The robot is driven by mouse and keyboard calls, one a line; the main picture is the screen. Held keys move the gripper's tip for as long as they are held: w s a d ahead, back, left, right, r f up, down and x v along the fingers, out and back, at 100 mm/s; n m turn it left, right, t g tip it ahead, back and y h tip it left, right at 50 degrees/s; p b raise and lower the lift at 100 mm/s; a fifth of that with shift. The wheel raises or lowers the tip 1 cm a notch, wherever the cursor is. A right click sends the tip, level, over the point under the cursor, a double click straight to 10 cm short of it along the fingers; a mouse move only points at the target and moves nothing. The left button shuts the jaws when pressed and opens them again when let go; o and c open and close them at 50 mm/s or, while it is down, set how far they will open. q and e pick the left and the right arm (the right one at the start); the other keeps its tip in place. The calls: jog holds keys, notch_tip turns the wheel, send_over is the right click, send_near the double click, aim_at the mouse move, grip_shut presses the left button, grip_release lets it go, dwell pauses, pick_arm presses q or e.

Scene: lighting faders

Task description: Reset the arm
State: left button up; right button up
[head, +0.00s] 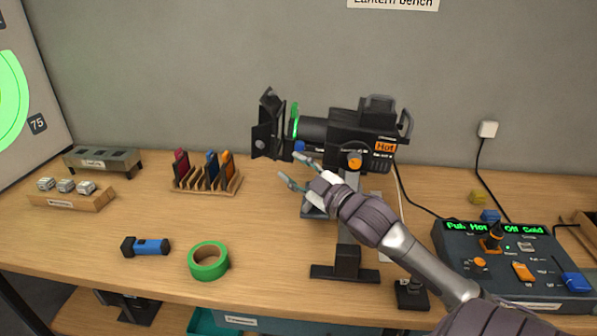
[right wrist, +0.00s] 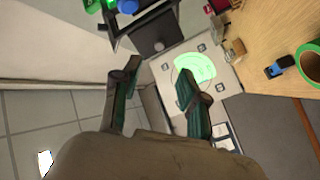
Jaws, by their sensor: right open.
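My right gripper (head: 289,166) is open and empty. It is in the head view, its arm coming in from the lower right, with its fingers just below the front of a black stage lamp (head: 345,135) on a stand. I cannot tell whether the fingers touch the lamp. In the right wrist view both fingers (right wrist: 158,70) show spread apart with nothing between them. Part of the lamp's black barn doors (right wrist: 160,32) shows at the top there. My left gripper is out of view.
A control desk (head: 515,260) with faders stands at the right. A green tape roll (head: 196,268), a blue torch (head: 148,247), a wooden rack (head: 205,192) of coloured pieces and a grey holder (head: 100,157) occupy the left of the wooden bench (head: 265,230).

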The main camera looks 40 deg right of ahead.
jog(key=shift+s, duration=0.55)
